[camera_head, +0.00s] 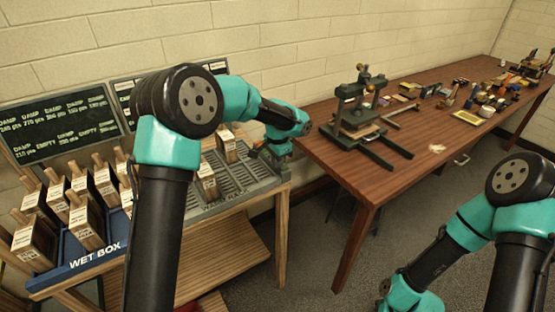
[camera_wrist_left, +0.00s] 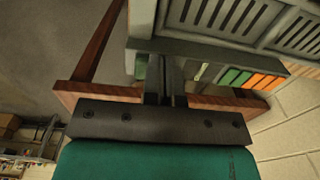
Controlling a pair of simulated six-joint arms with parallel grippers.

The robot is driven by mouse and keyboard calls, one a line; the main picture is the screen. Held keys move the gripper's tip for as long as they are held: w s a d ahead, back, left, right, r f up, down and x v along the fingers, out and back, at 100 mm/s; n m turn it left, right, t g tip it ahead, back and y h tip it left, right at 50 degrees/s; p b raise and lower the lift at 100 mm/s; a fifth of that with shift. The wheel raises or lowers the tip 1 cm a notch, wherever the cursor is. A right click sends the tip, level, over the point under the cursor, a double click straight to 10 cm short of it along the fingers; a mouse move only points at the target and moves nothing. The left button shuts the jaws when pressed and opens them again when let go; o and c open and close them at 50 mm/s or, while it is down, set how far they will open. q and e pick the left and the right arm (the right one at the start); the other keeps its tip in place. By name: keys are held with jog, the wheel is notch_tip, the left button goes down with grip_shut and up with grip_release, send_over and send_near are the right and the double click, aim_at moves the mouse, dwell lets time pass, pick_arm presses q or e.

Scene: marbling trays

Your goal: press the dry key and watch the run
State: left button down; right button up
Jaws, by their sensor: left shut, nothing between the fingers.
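The grey slatted rack (camera_head: 232,182) sits on a wooden stand, with a few labelled wooden-handled blocks (camera_head: 207,182) standing in it. My left gripper (camera_head: 277,152) is at the rack's right end, partly hidden by my own arm. In the left wrist view the shut, empty fingers (camera_wrist_left: 165,72) are at the rack's edge, close to it; I cannot tell whether they touch. Beside them, green strips (camera_wrist_left: 232,76) and orange strips (camera_wrist_left: 262,81) show along the rack. No key marked dry can be made out.
A blue wet box (camera_head: 100,258) at left holds several labelled blocks. Dark boards (camera_head: 62,122) with writing stand behind. A brown table (camera_head: 345,170) at right carries a press (camera_head: 358,112) and many small items. Floor lies open between the stand and table.

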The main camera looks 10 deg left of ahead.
pick_arm(q)
jog(key=shift+s+f, duration=0.2)
jog(key=shift+f, duration=0.6)
notch_tip(320, 180, up, 16)
jog(key=shift+w+f, duration=0.2)
